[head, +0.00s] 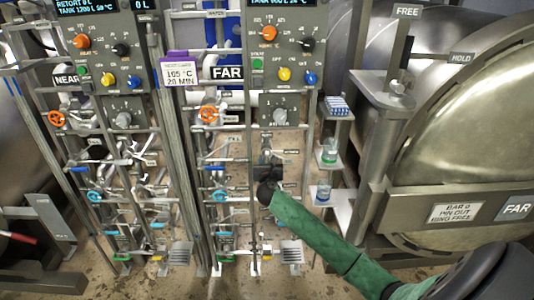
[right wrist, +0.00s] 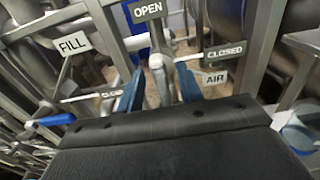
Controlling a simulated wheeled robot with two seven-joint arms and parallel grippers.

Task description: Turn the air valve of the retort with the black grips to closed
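In the head view my right arm, in a green sleeve, reaches up to the FAR panel, with its dark gripper (head: 267,172) at the pipework below the grey knob. In the right wrist view the two blue fingers (right wrist: 158,85) are apart, one on each side of a grey valve hub and stem (right wrist: 157,63). The OPEN plate (right wrist: 146,10) is above, the CLOSED plate (right wrist: 224,53) to the right, and the AIR label (right wrist: 214,77) below it. A pale bar runs from the hub towards CLOSED. I cannot tell the grip colour or contact. My left gripper is out of view.
The NEAR panel (head: 66,79) stands left of the FAR panel (head: 227,73). A FILL label (right wrist: 74,43) and a blue lever (right wrist: 50,120) lie left of the fingers.

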